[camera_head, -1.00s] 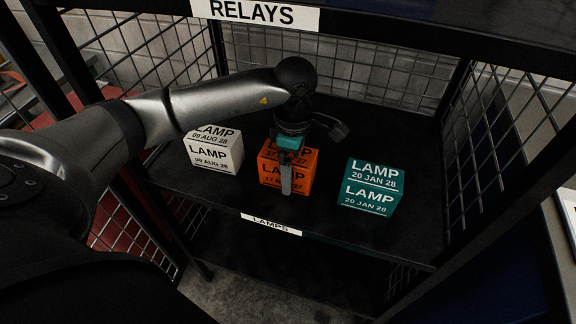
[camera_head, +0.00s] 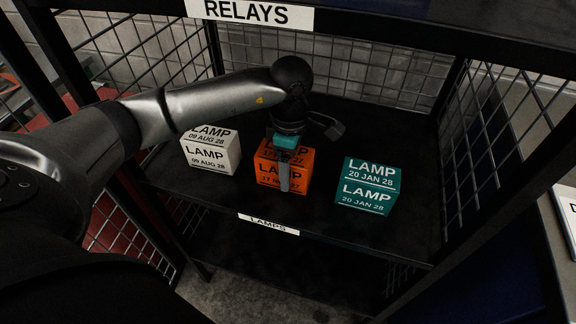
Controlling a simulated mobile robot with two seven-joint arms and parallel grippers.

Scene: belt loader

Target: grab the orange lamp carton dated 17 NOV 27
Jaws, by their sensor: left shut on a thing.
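The orange lamp carton (camera_head: 268,176) stands on the dark shelf between a white carton and a teal carton. Its printed date reads 17 NOV 27, partly covered by a finger. My left gripper (camera_head: 284,172) reaches down over it from above, with one finger across its front face. The gripper is shut on the orange carton, which appears still at shelf level. The far finger is hidden behind the carton. My right gripper is not in view.
A white lamp carton (camera_head: 211,157) dated 09 AUG 28 stands to the left, under my forearm. A teal lamp carton (camera_head: 368,188) dated 20 JAN 28 stands to the right. The shelf (camera_head: 325,222) has mesh sides and an upper board labelled RELAYS (camera_head: 250,12).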

